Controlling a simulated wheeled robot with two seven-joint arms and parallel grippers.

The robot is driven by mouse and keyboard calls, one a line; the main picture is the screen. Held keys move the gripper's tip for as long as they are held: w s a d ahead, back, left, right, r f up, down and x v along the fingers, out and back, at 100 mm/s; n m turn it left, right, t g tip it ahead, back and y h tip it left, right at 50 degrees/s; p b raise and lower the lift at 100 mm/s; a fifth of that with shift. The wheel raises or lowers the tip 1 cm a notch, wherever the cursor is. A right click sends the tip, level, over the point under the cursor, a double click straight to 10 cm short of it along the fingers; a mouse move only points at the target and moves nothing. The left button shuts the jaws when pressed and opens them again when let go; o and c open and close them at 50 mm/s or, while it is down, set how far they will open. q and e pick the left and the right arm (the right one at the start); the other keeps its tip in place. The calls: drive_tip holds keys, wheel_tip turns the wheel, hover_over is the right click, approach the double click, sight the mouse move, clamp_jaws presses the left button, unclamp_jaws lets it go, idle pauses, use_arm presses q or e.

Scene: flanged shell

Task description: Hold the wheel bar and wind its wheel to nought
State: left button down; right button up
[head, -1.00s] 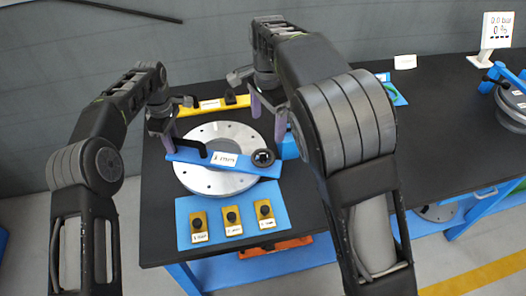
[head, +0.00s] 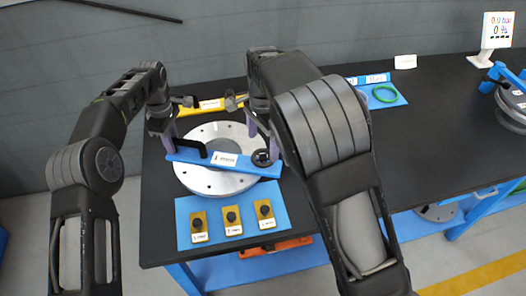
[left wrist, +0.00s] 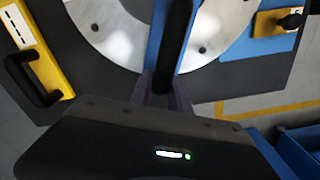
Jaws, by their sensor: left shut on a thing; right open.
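The blue wheel bar (head: 205,163) lies across the round grey flange (head: 205,186), with a white label in its middle. Its black handle is at the left end and its small black wheel (head: 262,158) at the right end. My left gripper (head: 169,148) is shut on the bar's black handle; the left wrist view shows the handle (left wrist: 174,45) between the fingers. My right gripper (head: 263,146) is open with its fingers pointing down at the wheel. The fingers partly hide the wheel, and I cannot tell if they touch it. The wheel's marking is too small to read.
A blue mat (head: 185,222) with several yellow blocks with black knobs lies in front. A yellow bar (head: 212,104) lies behind the flange. A green ring (head: 385,93) lies on a blue mat at the right. A display (head: 497,30) stands at the far right back.

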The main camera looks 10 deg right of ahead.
sight(263, 156)
wheel_tip(263, 156, down, 5)
drive_tip(key=shift+r, duration=0.1)
drive_tip(key=shift+c, duration=0.3)
drive_tip(key=c, duration=1.3)
